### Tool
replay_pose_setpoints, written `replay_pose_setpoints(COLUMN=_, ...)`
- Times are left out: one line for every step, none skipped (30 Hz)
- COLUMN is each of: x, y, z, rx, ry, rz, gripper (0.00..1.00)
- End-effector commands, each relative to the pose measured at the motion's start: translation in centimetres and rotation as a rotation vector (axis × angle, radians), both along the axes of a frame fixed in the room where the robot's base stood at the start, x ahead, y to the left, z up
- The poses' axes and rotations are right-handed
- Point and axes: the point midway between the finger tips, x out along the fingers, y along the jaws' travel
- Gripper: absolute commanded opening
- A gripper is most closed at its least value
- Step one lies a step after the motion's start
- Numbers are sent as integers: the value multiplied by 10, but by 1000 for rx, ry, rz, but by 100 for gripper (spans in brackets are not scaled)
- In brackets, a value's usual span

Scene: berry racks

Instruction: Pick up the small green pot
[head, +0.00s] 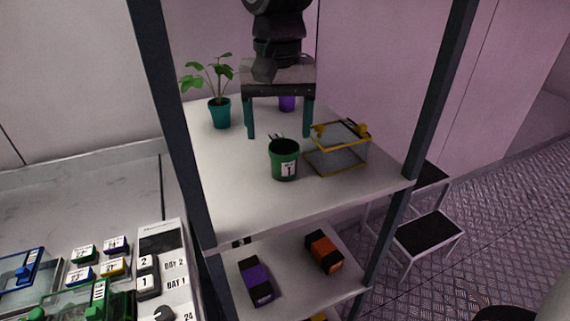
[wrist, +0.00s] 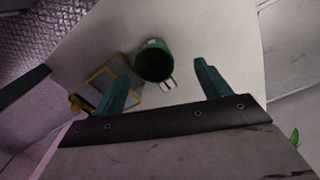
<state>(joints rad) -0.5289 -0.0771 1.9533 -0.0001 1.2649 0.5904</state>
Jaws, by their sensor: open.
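The small green pot (head: 283,160) stands upright on the top shelf, with a white label on its front. Dark stems or sticks show at its rim. In the wrist view the green pot (wrist: 154,62) is seen from above, a little beyond the fingertips and between their lines, nearer the left finger. My gripper (head: 279,135) is open and empty above the shelf, behind the pot in the head view. Its two teal fingers point down. In the wrist view my gripper (wrist: 165,82) spans the pot's width with room to spare. Nothing touches the pot.
A yellow-edged clear box (head: 338,150) stands just right of the pot. A teal pot with a leafy plant (head: 220,112) is at the back left, a purple pot (head: 287,103) behind my gripper. Dark rack posts (head: 424,110) flank the shelf. Its front is clear.

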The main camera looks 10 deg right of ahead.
Motion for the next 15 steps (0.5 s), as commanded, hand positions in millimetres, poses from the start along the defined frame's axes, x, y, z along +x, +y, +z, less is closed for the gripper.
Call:
replay_pose_setpoints(x=0, y=0, z=-6, rx=-1, ry=2, rz=-1, gripper=76)
replay_pose_setpoints(x=0, y=-1, z=-10, rx=-2, ry=2, rz=-2, gripper=76)
replay_pose_setpoints(x=0, y=-1, z=-15, rx=-2, ry=3, rz=-2, gripper=76)
replay_pose_setpoints(x=0, y=-2, z=-18, rx=-2, ry=3, rz=-2, gripper=76)
replay_pose_setpoints(x=1, y=-2, z=-21, rx=-1, ry=2, rz=-3, gripper=76)
replay_pose_setpoints(x=1, y=-3, z=-26, rx=-2, ry=3, rz=-3, gripper=76)
replay_pose_setpoints(x=1, y=-4, z=-29, rx=-2, ry=3, rz=-3, gripper=76)
replay_pose_setpoints(x=2, y=-6, z=-33, rx=-2, ry=3, rz=-4, gripper=76)
replay_pose_setpoints(x=3, y=-7, z=-39, rx=-2, ry=3, rz=-4, gripper=76)
replay_pose_setpoints(x=4, y=-9, z=-44, rx=-2, ry=4, rz=-5, gripper=76)
replay_pose_setpoints(x=5, y=-10, z=-49, rx=-2, ry=3, rz=-5, gripper=76)
replay_pose_setpoints(x=5, y=-11, z=-55, rx=-2, ry=3, rz=-5, gripper=76)
replay_pose_setpoints(x=5, y=-10, z=-59, rx=-2, ry=3, rz=-4, gripper=76)
replay_pose_setpoints(x=5, y=-10, z=-63, rx=-2, ry=3, rz=-4, gripper=76)
replay_pose_setpoints(x=5, y=-10, z=-67, rx=-2, ry=3, rz=-4, gripper=76)
